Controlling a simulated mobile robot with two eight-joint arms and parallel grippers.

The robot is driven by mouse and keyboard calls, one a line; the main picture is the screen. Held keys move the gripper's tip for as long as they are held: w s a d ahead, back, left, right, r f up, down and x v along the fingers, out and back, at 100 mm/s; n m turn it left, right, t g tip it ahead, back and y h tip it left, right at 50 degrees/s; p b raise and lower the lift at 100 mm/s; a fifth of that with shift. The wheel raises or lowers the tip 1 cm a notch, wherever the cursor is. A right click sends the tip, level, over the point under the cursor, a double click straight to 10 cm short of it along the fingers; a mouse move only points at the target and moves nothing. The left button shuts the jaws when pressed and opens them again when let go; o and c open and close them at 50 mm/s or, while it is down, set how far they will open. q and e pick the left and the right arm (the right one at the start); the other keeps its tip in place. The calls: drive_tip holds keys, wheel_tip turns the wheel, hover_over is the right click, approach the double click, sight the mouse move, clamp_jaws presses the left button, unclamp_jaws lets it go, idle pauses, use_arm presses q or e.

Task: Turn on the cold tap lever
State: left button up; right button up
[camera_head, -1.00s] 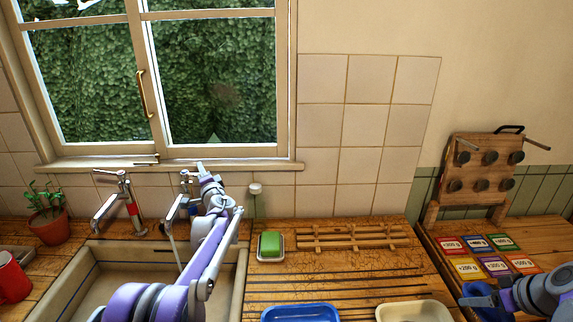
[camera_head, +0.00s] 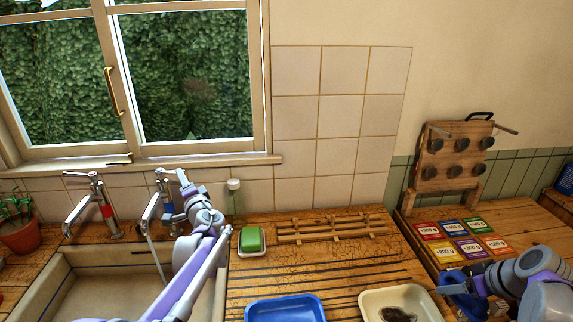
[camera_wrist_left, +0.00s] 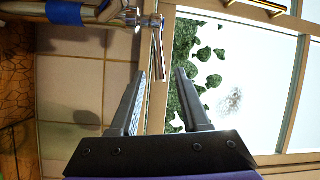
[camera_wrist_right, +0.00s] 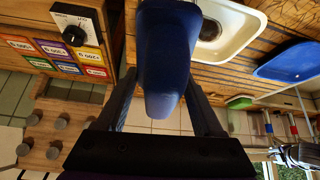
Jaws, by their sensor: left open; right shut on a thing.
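The cold tap (camera_head: 163,199), chrome with a blue band, stands at the back of the sink (camera_head: 118,285). A thin stream of water falls from its spout. In the left wrist view its blue band (camera_wrist_left: 64,13) is at the top left, and its lever (camera_wrist_left: 159,50) points down toward the gap between my fingertips. My left gripper (camera_wrist_left: 160,72) is open and empty close to the lever; I cannot tell whether it touches it. In the head view the left gripper (camera_head: 184,180) is beside the tap's top. My right gripper (camera_wrist_right: 165,92) is shut on a blue scoop-like thing (camera_wrist_right: 166,60).
The red-banded tap (camera_head: 100,205) stands left of the cold tap. The window sill is behind. A green soap block (camera_head: 251,240), a wooden rack (camera_head: 332,228), a blue tray (camera_head: 286,308) and a cream tray (camera_head: 432,303) are right of the sink. A plant pot (camera_head: 20,238) is at left.

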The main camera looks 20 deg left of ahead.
use_arm(q)
drive_tip(key=v, duration=0.3)
drive_tip(key=shift+s+d, duration=0.25)
drive_tip(key=shift+d, duration=0.05)
